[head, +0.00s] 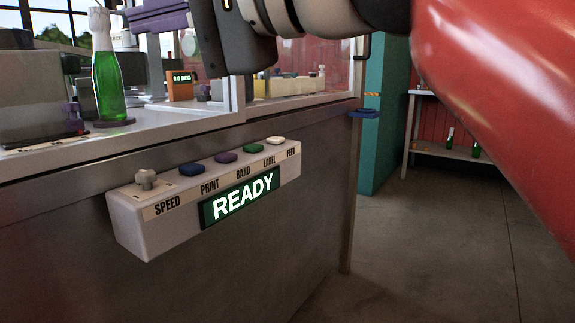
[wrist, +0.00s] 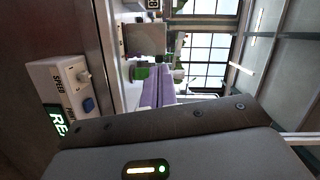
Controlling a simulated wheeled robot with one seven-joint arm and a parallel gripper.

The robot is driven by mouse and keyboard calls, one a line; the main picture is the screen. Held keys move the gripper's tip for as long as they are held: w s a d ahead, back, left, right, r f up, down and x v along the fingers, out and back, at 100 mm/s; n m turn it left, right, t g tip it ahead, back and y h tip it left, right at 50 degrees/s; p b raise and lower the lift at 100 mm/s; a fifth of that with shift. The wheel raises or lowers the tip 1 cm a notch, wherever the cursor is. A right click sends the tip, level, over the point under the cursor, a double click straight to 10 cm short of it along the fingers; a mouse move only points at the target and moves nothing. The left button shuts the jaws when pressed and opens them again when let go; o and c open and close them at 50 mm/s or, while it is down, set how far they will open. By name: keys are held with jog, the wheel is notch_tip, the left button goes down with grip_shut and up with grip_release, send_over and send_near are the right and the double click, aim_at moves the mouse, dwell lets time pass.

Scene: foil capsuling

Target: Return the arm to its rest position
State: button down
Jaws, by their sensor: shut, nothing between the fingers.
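My arm comes in from the upper right of the head view as a large red link, with a pale and dark wrist at the top. My gripper (head: 150,18) hangs at the top, its purple fingers pointing left above the machine's counter. In the wrist view the two purple fingers (wrist: 158,88) lie side by side, shut, with nothing seen between them. The dark gripper body with a small lit indicator fills the bottom of that view.
A green bottle (head: 108,85) with a pale top stands on the counter at left. The control box (head: 130,222) on the machine's front has a knob, several buttons and a READY display (head: 238,199). Open floor (head: 430,250) lies right, before a shelf (head: 448,150) with bottles.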

jog(key=w+d+f+t+h, duration=0.1)
jog(key=w+d+f+h, duration=0.2)
jog(key=f, duration=0.5)
jog(key=w+d+f+m+h+p, duration=0.1)
jog(key=d+f+h, duration=0.25)
jog(key=f, duration=0.35)
jog(key=w+d+f+t+h, duration=0.1)
jog(key=d+f+h, duration=0.1)
jog(key=d+f, duration=0.45)
jog(key=s+d+f+n+g+h, duration=0.1)
jog(key=s+d+f+h, duration=0.1)
jog(key=d+f, duration=0.2)
jog(key=s+d+f+n+h+p, duration=0.1)
jog(key=d+f, duration=0.4)
jog(key=f, duration=0.6)
jog(key=s+d+f+g+h, duration=0.1)
jog(key=s+d+f+h, duration=0.3)
jog(key=f, duration=0.4)
jog(key=shift+d+n+g, duration=0.25)
jog(key=shift+n+g, duration=0.05)
jog(key=shift+n, duration=0.1)
